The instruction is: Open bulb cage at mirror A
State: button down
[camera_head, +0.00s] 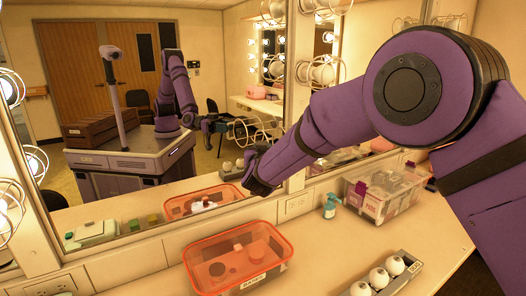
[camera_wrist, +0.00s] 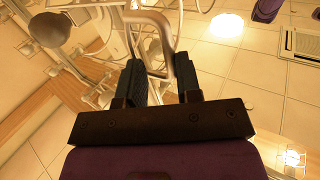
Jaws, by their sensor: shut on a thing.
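In the wrist view my gripper (camera_wrist: 158,62) has both dark fingers around a grey metal bar (camera_wrist: 166,42) that forms the handle of a wire bulb cage (camera_wrist: 92,48). A round grey bulb-like shape (camera_wrist: 48,30) shows left of the fingers. In the head view my purple arm reaches left to the edge of the mirror (camera_head: 120,180), and its wrist hides the fingers. Wire rings of a cage (camera_head: 256,129) show just above my wrist; I cannot tell how far the cage is swung open. My arm and gripper also show as a reflection.
A red translucent bin (camera_head: 240,262) stands on the counter below my wrist. A tray of white bulbs (camera_head: 378,277), a small teal bottle (camera_head: 330,208) and a clear box (camera_head: 382,190) stand to the right. Other caged bulbs (camera_head: 320,70) line the mirror frames.

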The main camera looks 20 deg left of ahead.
jog(key=shift+w+d+r, duration=0.3)
jog(key=shift+w+d, duration=0.2)
jog(key=shift+w, duration=0.05)
jog(key=c, duration=1.2)
grip_release()
jog(key=shift+f, duration=0.25)
jog(key=shift+s+a+f, duration=0.1)
jog(key=shift+s+a, duration=0.1)
jog(key=shift+a, duration=0.05)
jog(key=shift+s, duration=0.15)
jog(key=v, duration=1)
jog(key=shift+s+d, duration=0.2)
